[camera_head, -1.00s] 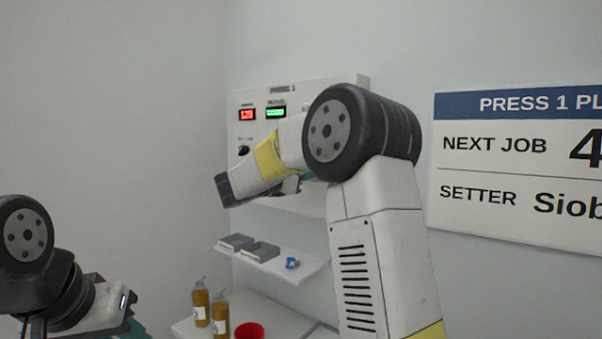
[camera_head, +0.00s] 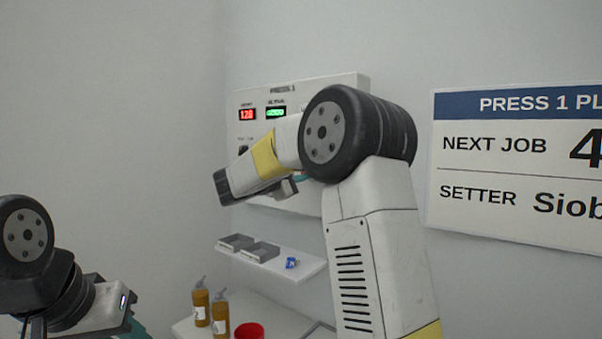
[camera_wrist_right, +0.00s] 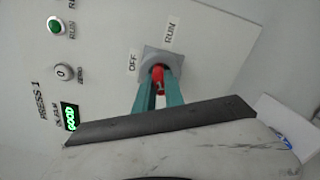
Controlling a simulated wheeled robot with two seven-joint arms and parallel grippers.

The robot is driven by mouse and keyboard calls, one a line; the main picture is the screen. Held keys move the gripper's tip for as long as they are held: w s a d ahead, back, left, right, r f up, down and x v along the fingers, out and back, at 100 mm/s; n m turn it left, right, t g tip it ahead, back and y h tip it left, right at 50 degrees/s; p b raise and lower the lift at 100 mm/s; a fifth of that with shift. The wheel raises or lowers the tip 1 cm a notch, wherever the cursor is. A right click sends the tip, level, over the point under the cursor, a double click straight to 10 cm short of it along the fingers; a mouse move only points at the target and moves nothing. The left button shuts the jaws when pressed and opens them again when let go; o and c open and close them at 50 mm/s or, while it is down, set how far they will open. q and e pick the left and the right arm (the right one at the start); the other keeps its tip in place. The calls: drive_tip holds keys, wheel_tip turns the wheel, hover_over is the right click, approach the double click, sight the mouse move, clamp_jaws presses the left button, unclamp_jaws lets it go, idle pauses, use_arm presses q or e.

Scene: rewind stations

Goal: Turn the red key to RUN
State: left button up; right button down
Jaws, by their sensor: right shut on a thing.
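The red key (camera_wrist_right: 157,71) shows in the right wrist view on a grey square mount (camera_wrist_right: 160,56). OFF and RUN labels (camera_wrist_right: 171,32) stand beside the mount. My right gripper (camera_wrist_right: 159,80) is shut on the red key, with one teal finger on each side of it. The key's exact angle between the labels is hard to tell, as the fingers partly cover it. In the head view my right arm hides the key, and only a bit of teal shows. My left gripper (camera_head: 135,328) is at the bottom left, mostly cut off by the frame edge.
The PRESS 1 panel (camera_head: 350,83) carries red and green displays (camera_head: 276,113). The wrist view shows a green button (camera_wrist_right: 55,26) and a white knob (camera_wrist_right: 63,72). Below, a shelf (camera_head: 300,270) holds grey trays and a blue item; bottles (camera_head: 220,315) and a red bowl (camera_head: 249,331) stand lower.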

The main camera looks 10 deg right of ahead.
drive_tip(key=shift+m, duration=0.4)
drive_tip(key=m, duration=0.6)
drive_tip(key=c, duration=1.3)
unclamp_jaws()
drive_tip(key=shift+m, duration=0.3)
drive_tip(key=shift+c, duration=0.2)
